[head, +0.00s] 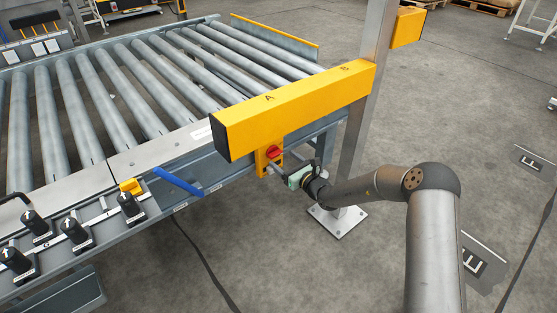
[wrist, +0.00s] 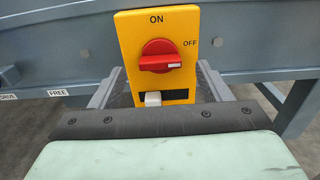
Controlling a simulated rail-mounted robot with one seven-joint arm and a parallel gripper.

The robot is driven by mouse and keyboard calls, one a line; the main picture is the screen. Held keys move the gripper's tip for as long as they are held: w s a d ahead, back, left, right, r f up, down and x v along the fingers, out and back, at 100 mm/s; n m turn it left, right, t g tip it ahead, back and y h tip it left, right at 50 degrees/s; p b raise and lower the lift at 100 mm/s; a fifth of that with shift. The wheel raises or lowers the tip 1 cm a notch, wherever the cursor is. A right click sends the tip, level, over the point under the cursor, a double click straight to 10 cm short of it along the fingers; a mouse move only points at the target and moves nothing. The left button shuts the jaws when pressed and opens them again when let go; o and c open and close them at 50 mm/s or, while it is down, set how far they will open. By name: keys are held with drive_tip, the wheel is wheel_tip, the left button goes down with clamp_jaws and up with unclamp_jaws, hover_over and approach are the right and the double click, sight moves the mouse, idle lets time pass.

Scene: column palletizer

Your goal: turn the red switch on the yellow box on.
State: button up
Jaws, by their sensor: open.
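The yellow box (head: 262,161) hangs on the conveyor side below the yellow beam and shows close up in the wrist view (wrist: 129,38). Its red switch (head: 273,152) is a round knob with a raised bar, also in the wrist view (wrist: 158,53). The bar lies level, its white mark pointing right to OFF; ON is printed above. My gripper (head: 278,170) is open in front of the box, slightly below the knob. In the wrist view its grey fingers stand left and right of the box's lower part, apart from the knob. The fingertip depth is hard to tell.
A yellow beam (head: 300,98) marked A and B runs just above the box to a grey post (head: 365,100). The roller conveyor (head: 130,90) lies behind. A blue lever (head: 179,183) sticks out at left. Open floor lies at right.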

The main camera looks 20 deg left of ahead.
sight(277, 155)
drive_tip(key=shift+b+x, duration=0.4)
drive_tip(key=shift+x, duration=1.65)
drive_tip(key=c, duration=1)
